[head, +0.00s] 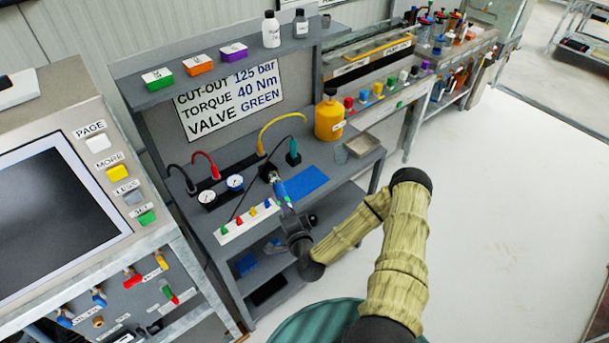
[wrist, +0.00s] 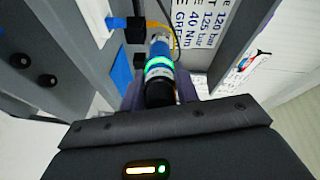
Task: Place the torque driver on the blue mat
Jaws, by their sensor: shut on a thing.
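The torque driver (head: 281,190) is a slim grey and blue tool with a lit green ring. My gripper (head: 287,206) is shut on it at the front edge of the grey bench. In the wrist view the driver (wrist: 159,66) points away from my gripper (wrist: 162,92), with its dark rear end between the jaws. The blue mat (head: 307,183) lies flat and bare on the bench, just right of the driver. In the wrist view part of the mat (wrist: 122,68) shows left of the driver. I cannot tell whether the driver's tip touches anything.
A black block (head: 268,171) stands behind the driver, with a thin black cable nearby. Two gauges (head: 235,183) and a white strip with coloured knobs (head: 247,223) are to the left. A yellow bottle (head: 329,120) and a metal tray (head: 362,144) stand at the back right.

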